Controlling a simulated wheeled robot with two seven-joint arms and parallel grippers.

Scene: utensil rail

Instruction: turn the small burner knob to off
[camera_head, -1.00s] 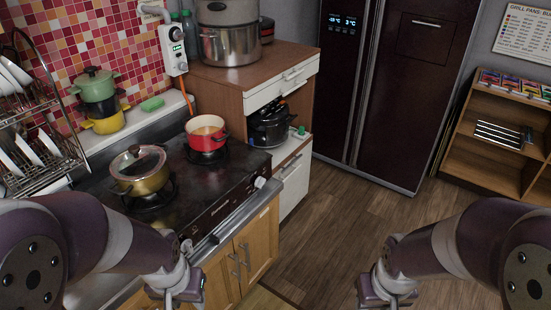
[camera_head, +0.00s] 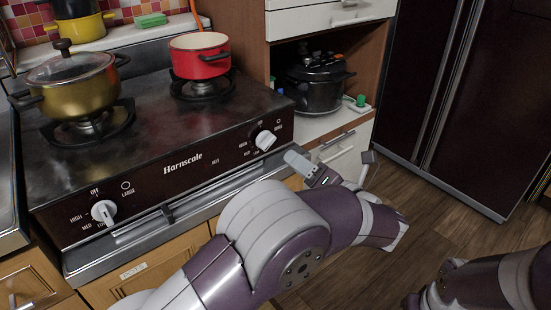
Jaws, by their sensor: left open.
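The stove's front panel has two white knobs. The right knob (camera_head: 264,140) sits near the panel's right end, its pointer tilted; the small print by it is hard to read. The left knob (camera_head: 103,211) is beside the word LARGE, with OFF above it and HIGH, MED and LOW at its left. My left gripper (camera_head: 332,159) is open and empty in front of the stove's right end, right of and slightly below the right knob, apart from it. My right arm shows at the lower right; its gripper is out of view.
A gold lidded pot (camera_head: 75,87) stands on the left burner and a red pot (camera_head: 200,57) on the right one. A metal rail (camera_head: 190,190) runs below the panel. A black cooker (camera_head: 315,85) sits in the cabinet at right. The floor at right is clear.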

